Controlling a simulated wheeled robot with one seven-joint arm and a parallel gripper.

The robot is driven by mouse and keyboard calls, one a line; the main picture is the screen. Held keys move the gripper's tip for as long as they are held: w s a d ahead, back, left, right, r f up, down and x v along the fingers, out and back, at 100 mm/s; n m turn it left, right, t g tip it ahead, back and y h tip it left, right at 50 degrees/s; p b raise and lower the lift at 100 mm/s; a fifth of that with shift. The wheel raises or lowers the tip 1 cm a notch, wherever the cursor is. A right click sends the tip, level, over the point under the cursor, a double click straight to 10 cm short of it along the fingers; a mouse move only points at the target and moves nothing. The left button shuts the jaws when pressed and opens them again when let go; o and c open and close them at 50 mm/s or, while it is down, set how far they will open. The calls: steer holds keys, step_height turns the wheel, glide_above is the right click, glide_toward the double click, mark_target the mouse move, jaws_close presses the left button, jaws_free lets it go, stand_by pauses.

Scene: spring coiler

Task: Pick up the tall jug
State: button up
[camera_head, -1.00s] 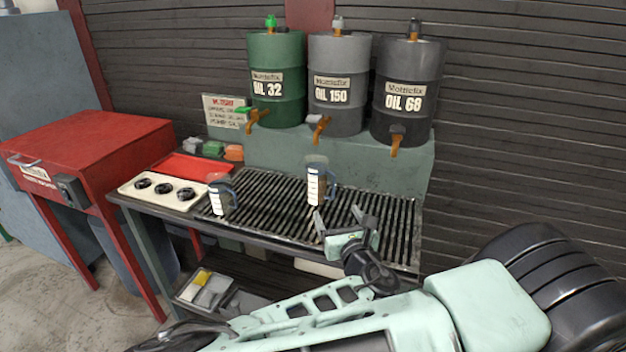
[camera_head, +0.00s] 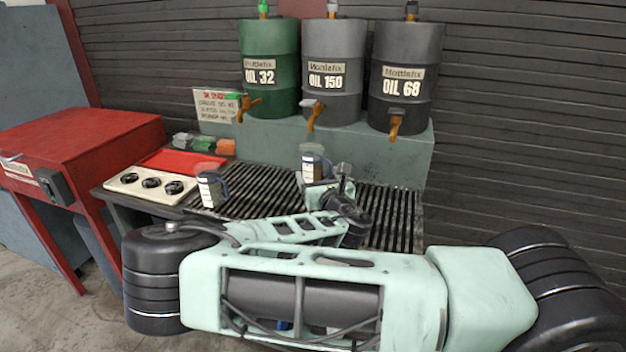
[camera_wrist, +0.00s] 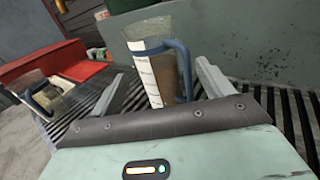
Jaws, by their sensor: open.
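The tall jug (camera_head: 313,160) stands upright on the slatted grate at the back middle, clear with a white label strip and a blue handle. In the wrist view the tall jug (camera_wrist: 158,68) stands between my two open fingers, its blue handle towards the right finger. My gripper (camera_head: 328,178) is open at the jug's front, and in the wrist view my gripper (camera_wrist: 160,85) shows no visible contact with it. The jug's lower end is partly hidden by my gripper. A shorter jug (camera_head: 210,188) with a blue handle stands to the left; it also shows in the wrist view (camera_wrist: 45,95).
The slatted grate (camera_head: 262,190) bears both jugs. Behind it a grey-green ledge (camera_head: 280,135) carries three oil drums, with the OIL 150 drum (camera_head: 333,95) above the tall jug and its orange tap hanging over. A white tray (camera_head: 150,186) and red tray (camera_head: 180,163) lie left.

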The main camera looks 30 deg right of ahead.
mark_target(315, 170)
steer(key=shift+p+x, duration=0.6)
steer(key=shift+x, duration=2.3)
steer(key=shift+a, duration=0.2)
steer(key=c, duration=1.1)
steer(key=shift+c, duration=0.6)
steer(key=shift+r, duration=0.15)
